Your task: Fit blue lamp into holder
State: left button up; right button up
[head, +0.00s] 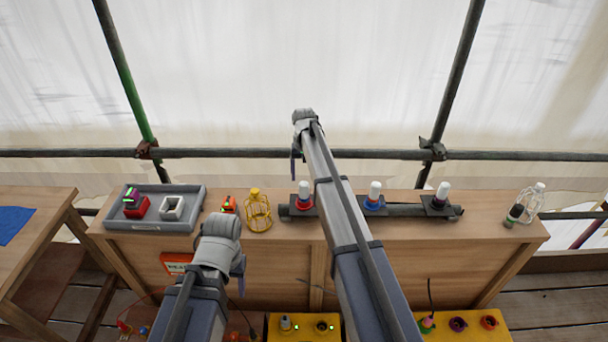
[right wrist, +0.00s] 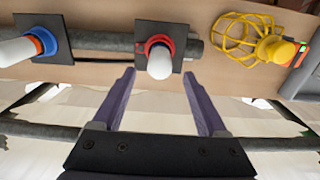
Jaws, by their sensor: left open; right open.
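The blue lamp (head: 375,193) is a white bulb with a blue collar. It stands upright on a dark square plate along a dark rail on the bench. It also shows at the left in the right wrist view (right wrist: 42,42), cut by the edge. A red-collared lamp (head: 304,190) stands beside it. My right gripper (right wrist: 158,73) is open and empty, and its fingertips point toward the red-collared lamp, with the blue lamp off to one side. My left gripper (head: 238,268) is low in front of the bench, its fingers partly hidden. Which fitting is the holder is unclear.
A third lamp (head: 441,191) stands further right. A yellow wire cage (head: 258,212) stands left of the lamps, past it a grey tray (head: 188,192). Yellow boxes (head: 462,326) with round fittings sit low in front.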

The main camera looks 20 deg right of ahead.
notch_tip(320, 180, up, 5)
jog(key=p, duration=0.3)
jog(key=shift+f, duration=0.2)
pick_arm(q)
notch_tip(320, 180, up, 4)
jog(key=shift+r, duration=0.25)
pick_arm(e)
jog(key=s+a+n, duration=0.2)
jog(key=s+a, duration=0.3)
jog(key=s, duration=0.7)
jog(key=s+a+n, duration=0.2)
jog(key=s+a, duration=0.4)
jog(key=s, duration=0.6)
jog(key=s+a+n+h, duration=0.1)
jog(key=s+a+n, duration=0.2)
jog(key=s, duration=0.9)
jog(key=a, duration=0.2)
jog(key=shift+a, duration=0.35)
